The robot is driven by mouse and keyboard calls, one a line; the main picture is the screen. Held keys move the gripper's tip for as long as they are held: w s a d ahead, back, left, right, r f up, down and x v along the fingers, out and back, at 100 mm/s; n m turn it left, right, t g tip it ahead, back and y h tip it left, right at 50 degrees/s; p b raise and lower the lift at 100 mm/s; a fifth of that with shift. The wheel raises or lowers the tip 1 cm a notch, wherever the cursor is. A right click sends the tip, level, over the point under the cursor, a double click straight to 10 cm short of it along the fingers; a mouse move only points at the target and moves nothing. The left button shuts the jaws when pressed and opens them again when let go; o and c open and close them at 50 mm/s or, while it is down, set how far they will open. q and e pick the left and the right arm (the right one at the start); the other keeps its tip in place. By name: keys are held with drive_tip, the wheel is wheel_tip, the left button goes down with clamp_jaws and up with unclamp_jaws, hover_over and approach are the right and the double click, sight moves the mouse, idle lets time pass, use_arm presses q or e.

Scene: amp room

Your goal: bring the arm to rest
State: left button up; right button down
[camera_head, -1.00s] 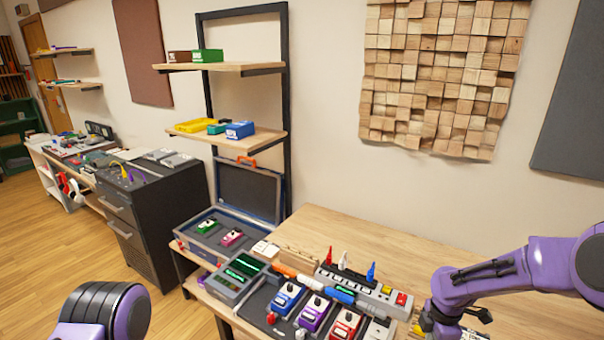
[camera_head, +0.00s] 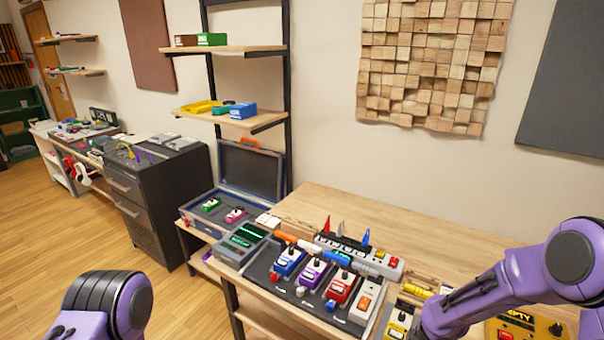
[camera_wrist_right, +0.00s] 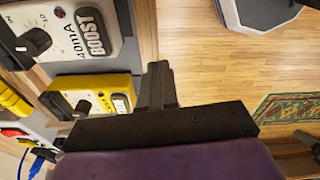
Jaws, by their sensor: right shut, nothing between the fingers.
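My right arm (camera_head: 560,265) comes in from the right in the head view, over the table's right part. Its gripper is out of the head view. In the right wrist view my right gripper (camera_wrist_right: 157,85) is shut and empty. Its dark fingers are beside the table edge, close to a yellow pedal (camera_wrist_right: 95,85); I cannot tell if they touch it. My left arm (camera_head: 105,305) shows only as a rounded purple and black link at the lower left in the head view. The left gripper is out of view.
A pedalboard (camera_head: 262,262) with several coloured pedals lies on the table (camera_head: 440,225). A yellow box marked EMPTY (camera_head: 520,325) is at the lower right. An open case (camera_head: 250,168) stands at left. In the wrist view, a white BOOST pedal (camera_wrist_right: 60,35) lies above the yellow one.

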drive_tip(key=s+a+f+m+t+h+b, duration=0.15)
drive_tip(key=s+f+m+b, duration=0.55)
drive_tip(key=s+f+m, duration=0.75)
use_arm(q)
wheel_tip(320, 180, down, 11)
drive_tip(key=b, duration=0.3)
drive_tip(key=shift+s, duration=0.15)
use_arm(e)
drive_tip(key=s+d+f+m+h, duration=0.1)
drive_tip(key=s+d+f+m, duration=0.1)
drive_tip(key=s, duration=0.4)
drive_tip(key=s+d+f+m+t+h, duration=0.1)
drive_tip(key=s+f+m+h, duration=0.1)
drive_tip(key=s, duration=0.4)
drive_tip(key=shift+s+d+m, duration=0.15)
drive_tip(key=shift+d+m, duration=0.25)
drive_tip(key=shift+m, duration=0.45)
use_arm(q)
drive_tip(key=shift+o, duration=0.3)
